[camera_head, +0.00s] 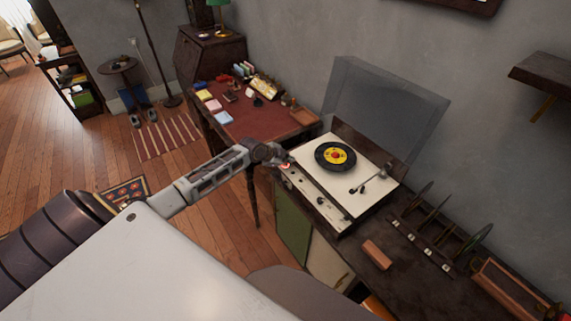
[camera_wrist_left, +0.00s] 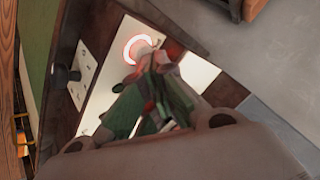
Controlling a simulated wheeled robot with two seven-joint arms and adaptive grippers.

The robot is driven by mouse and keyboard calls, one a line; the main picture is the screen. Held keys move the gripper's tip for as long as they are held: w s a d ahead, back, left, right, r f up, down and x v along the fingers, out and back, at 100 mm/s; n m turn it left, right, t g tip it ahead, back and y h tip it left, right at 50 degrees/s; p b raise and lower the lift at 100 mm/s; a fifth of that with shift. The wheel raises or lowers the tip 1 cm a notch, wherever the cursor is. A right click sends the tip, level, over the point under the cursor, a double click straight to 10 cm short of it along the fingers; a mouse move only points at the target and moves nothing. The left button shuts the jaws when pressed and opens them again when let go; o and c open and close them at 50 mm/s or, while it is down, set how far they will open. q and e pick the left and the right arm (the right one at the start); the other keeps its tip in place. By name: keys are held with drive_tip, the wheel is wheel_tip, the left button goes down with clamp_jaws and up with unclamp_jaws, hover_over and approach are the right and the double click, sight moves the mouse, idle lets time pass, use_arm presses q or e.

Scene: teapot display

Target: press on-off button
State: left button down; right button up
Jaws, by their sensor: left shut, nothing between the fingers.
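The record player (camera_head: 318,199) stands on the dark cabinet with its clear lid raised. A black record (camera_head: 335,157) with a yellow label lies on it. The round on-off button shows as a glowing red-white ring (camera_wrist_left: 131,42) on the player's pale front panel in the left wrist view. My left gripper (camera_head: 283,162) is shut and empty, at the left end of this panel. In the wrist view its fingertips (camera_wrist_left: 155,66) overlap the lower right of the ring; I cannot tell whether they touch it. My right gripper is not in view.
The raised lid (camera_head: 385,110) is behind the player, and the tonearm (camera_head: 372,180) lies on its right side. A wooden block (camera_head: 377,255) and a record rack (camera_head: 432,238) stand on the cabinet to the right. A red-topped desk (camera_head: 262,122) is behind my left gripper.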

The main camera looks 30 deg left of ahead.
sight(287, 165)
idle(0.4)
use_arm(q)
drive_tip(key=shift+r+p, duration=0.7)
drive_tip(key=shift+r, duration=0.05)
wheel_tip(287, 165, up, 6)
drive_tip(key=p, duration=0.5)
idle(0.5)
idle(0.5)
